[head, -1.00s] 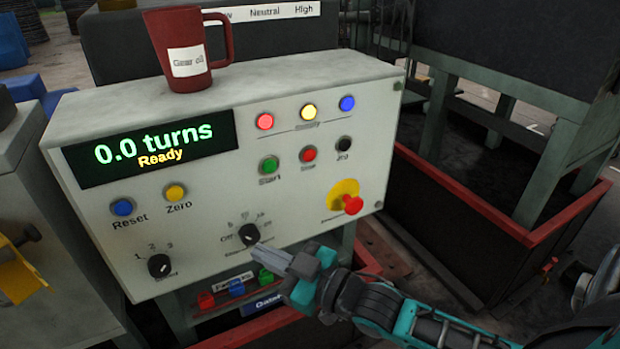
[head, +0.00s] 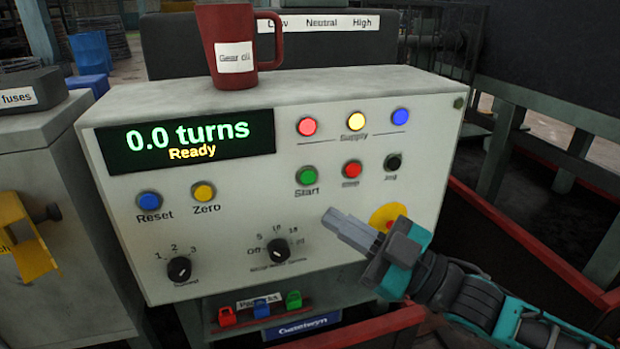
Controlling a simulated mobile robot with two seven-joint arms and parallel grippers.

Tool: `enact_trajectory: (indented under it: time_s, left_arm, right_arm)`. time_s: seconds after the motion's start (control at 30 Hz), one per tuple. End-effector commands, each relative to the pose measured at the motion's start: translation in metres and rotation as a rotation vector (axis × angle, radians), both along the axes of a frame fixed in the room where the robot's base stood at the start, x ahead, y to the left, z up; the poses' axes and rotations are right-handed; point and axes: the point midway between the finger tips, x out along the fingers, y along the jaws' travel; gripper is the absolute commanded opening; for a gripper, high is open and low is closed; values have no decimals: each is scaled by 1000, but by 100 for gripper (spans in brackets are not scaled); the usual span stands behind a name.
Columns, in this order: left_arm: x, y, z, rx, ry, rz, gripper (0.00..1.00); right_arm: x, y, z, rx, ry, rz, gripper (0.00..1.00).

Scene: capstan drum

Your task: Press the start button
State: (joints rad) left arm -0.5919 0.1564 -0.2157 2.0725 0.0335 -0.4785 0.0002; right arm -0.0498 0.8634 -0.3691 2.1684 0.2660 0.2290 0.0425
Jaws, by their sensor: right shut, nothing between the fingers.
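The green start button (head: 306,175), labelled "Start", sits in the middle of the white control panel (head: 340,230). It is fully visible. My right gripper (head: 328,217) is shut and empty. Its fingertips are below and slightly right of the start button in the picture, apart from it, in front of the panel. The display (head: 187,144) reads "0.0 turns" and "Ready". My gripper partly covers the yellow-backed emergency stop (head: 388,213); its red knob is mostly hidden. My left gripper is not in view.
A red stop button (head: 352,169) and black jog button (head: 393,162) are right of the start button. A rotary knob (head: 278,252) is below. A red "Gear oil" mug (head: 230,50) stands on the panel's top. Red-edged guards lie at lower right.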

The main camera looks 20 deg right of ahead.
Motion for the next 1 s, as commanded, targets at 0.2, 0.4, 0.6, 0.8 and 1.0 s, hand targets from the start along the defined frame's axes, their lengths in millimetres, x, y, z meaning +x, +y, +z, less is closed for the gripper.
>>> enact_trajectory:
  time_s: [0.2,0.4,0.6,0.8,1.0]
  left_arm:
    - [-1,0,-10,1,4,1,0]
    - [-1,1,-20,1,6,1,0]
    - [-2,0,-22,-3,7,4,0]
    - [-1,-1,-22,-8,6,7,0]
    - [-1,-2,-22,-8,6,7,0]
  right_arm:
    - [20,0,-1,0,-4,-1,0]
    - [47,1,-1,-1,-4,-2,0]
    - [71,2,0,0,-2,-2,0]
    - [84,3,0,-1,0,-2,0]
    - [87,3,0,1,1,-1,0]
